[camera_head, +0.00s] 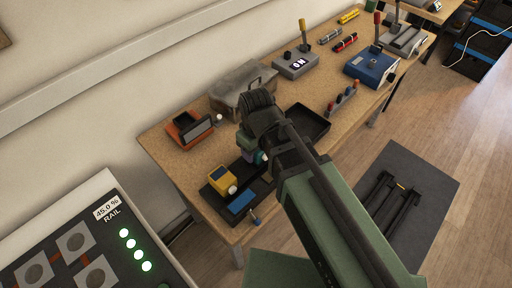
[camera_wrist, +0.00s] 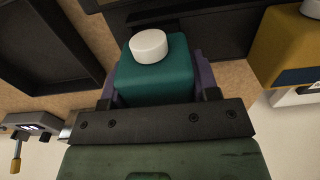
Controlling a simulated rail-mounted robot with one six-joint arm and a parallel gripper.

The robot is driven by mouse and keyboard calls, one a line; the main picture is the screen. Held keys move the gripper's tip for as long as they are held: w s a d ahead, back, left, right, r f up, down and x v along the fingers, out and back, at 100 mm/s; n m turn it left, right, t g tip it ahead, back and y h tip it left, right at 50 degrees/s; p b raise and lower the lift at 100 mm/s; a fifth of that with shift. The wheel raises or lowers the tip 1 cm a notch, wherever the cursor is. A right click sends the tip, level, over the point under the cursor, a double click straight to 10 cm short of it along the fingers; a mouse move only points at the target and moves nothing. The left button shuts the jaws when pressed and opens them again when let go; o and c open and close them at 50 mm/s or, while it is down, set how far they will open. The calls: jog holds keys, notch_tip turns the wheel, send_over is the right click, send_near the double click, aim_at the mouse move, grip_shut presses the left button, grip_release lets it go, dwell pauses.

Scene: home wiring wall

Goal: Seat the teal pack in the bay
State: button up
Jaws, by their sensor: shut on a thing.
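The teal pack (camera_wrist: 155,80), a box with a round white knob (camera_wrist: 149,46) on one face, is held between the two purple fingers of my gripper (camera_wrist: 155,92). In the head view, only a small teal part of the pack (camera_head: 262,157) shows beside my gripper (camera_head: 250,152); my wrist hides the rest. It is above the bench, close to a black base (camera_head: 212,196) that carries a yellow pack (camera_head: 222,179) and a blue panel (camera_head: 241,201). I cannot tell which opening is the bay. The pack's underside is hidden.
An orange unit (camera_head: 187,129) and a grey case (camera_head: 243,88) stand along the wall side. An open black tray (camera_head: 308,121) lies right of my wrist. Switch boxes, including a blue one (camera_head: 371,68), stand farther back. The yellow pack also shows in the wrist view (camera_wrist: 283,45).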

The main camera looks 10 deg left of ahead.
jog(key=shift+f+b, duration=1.05)
jog(key=shift+f, duration=0.05)
jog(key=o, duration=1.3)
notch_tip(320, 180, up, 11)
jog(key=p, duration=1.1)
jog(key=shift+r, duration=0.1)
